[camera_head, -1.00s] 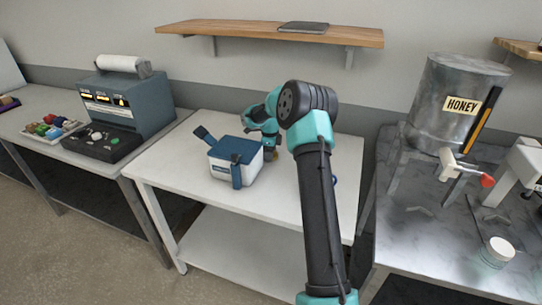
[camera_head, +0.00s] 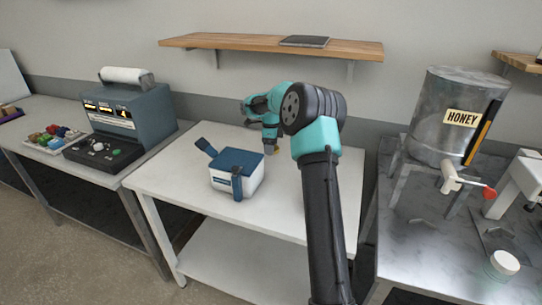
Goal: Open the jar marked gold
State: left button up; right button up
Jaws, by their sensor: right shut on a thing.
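My right gripper (camera_head: 271,149) points down just behind and right of a white box with a blue lid on the middle table. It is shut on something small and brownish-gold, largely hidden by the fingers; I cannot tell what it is. I see no readable gold mark on any jar. A small clear jar with a white lid (camera_head: 505,263) stands on the marble table at the right, and I see no label on it. My left gripper is out of view.
The white box (camera_head: 225,182) has one blue clip sticking out and another hanging in front. A metal honey tank (camera_head: 440,125) with a tap stands at the right. A grey machine (camera_head: 145,112) stands at the left. The middle table's front left (camera_head: 165,180) is clear.

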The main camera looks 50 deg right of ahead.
jog(key=shift+r, duration=0.6)
